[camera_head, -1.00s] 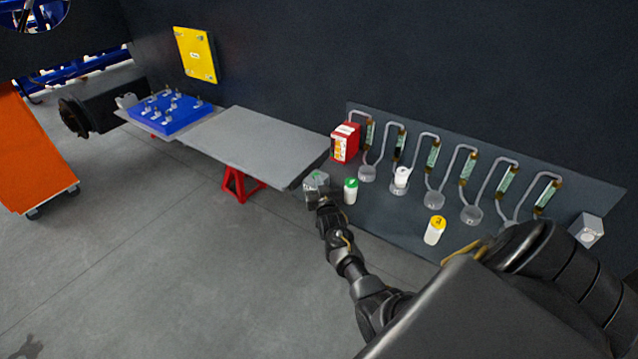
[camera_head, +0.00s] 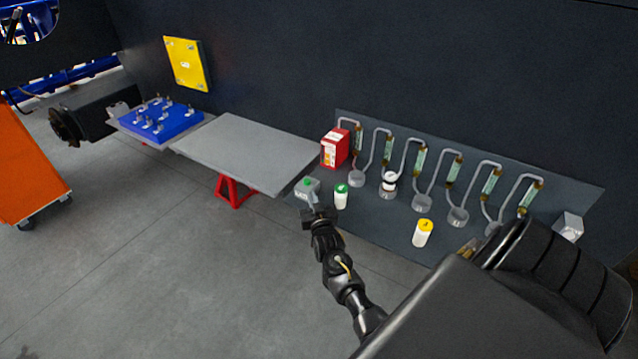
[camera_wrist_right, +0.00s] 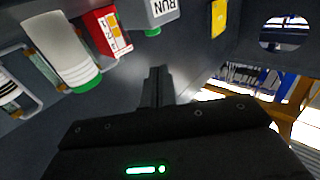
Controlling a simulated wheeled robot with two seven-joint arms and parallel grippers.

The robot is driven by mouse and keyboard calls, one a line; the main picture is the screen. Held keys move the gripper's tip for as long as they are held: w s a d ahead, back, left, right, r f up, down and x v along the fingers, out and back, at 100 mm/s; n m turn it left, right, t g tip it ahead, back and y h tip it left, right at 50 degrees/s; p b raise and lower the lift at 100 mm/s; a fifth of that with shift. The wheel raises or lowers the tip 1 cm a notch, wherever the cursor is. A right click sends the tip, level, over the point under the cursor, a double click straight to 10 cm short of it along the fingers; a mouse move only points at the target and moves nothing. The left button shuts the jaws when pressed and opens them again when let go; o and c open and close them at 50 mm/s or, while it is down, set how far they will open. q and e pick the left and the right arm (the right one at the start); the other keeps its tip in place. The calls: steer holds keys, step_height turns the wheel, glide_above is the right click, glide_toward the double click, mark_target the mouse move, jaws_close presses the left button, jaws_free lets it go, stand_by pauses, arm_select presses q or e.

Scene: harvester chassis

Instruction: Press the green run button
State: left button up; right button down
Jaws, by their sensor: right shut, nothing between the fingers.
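The green run button (camera_head: 308,182) sits on top of a small grey box (camera_head: 307,195) at the left end of the dark panel. In the right wrist view the box (camera_wrist_right: 161,10), lettered RUN, is at the top edge, with the green button (camera_wrist_right: 152,32) on its underside in that picture. My right gripper (camera_head: 318,211) is just in front of and below the box in the head view. In the wrist view its shut fingers (camera_wrist_right: 157,80) point toward the box, with a visible gap to the button. They hold nothing. My left gripper is out of view.
A bottle with a green cap (camera_head: 341,196) stands close right of the box. A red box (camera_head: 335,148), a yellow-capped bottle (camera_head: 423,233) and a row of looped pipes (camera_head: 421,160) share the panel. A grey table (camera_head: 250,150) is left. Floor in front is clear.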

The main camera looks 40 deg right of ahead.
steer(key=b+v, duration=0.1)
steer(key=v, duration=0.4)
steer(key=shift+s+d, duration=0.1)
steer(key=shift+s, duration=0.2)
stand_by(0.6)
